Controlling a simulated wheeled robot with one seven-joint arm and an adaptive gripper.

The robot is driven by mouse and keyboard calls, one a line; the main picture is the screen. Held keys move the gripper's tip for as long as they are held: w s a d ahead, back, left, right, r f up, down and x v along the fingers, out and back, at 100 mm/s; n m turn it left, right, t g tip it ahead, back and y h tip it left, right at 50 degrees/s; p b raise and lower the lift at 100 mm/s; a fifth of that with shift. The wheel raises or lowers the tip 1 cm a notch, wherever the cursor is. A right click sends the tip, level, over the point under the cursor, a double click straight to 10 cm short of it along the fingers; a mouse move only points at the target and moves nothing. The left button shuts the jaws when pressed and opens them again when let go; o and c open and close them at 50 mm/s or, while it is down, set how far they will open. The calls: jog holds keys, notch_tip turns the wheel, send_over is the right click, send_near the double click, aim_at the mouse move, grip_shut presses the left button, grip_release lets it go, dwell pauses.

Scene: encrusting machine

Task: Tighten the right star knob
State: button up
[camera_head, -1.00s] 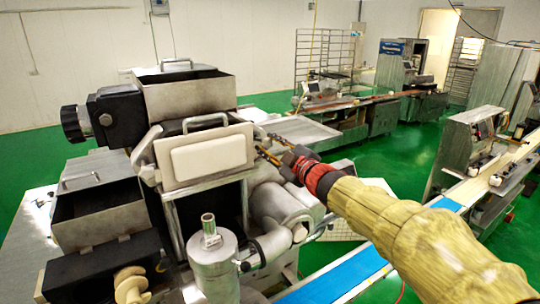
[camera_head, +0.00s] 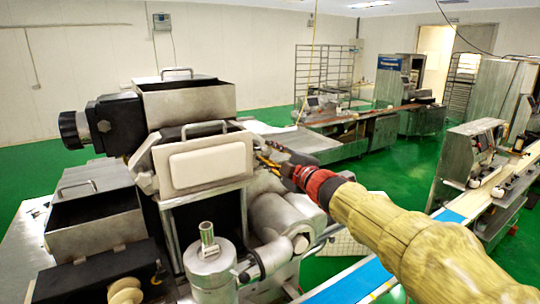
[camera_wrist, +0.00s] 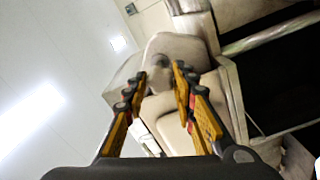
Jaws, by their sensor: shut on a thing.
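The encrusting machine (camera_head: 205,165) fills the left and middle of the head view, with a pale rectangular panel on its front. My gripper (camera_head: 262,158) reaches in from the right, its orange fingers at the right edge of that panel. The right star knob is hard to make out there, being hidden by the fingers. In the wrist view, the two fingers of my gripper (camera_wrist: 159,76) close around the right star knob (camera_wrist: 160,62), which shows as a small greyish shape between and beyond the fingertips. Its exact outline and contact points are unclear.
An open metal hopper (camera_head: 188,100) sits atop the machine and another open bin (camera_head: 95,225) at its left. A metal cylinder (camera_head: 209,262) stands in front. A blue conveyor belt (camera_head: 350,283) runs below my arm.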

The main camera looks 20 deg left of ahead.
jog(key=shift+f, duration=0.1)
jog(key=o, duration=1.1)
jog(key=shift+o, duration=0.3)
jog(key=v, duration=1.2)
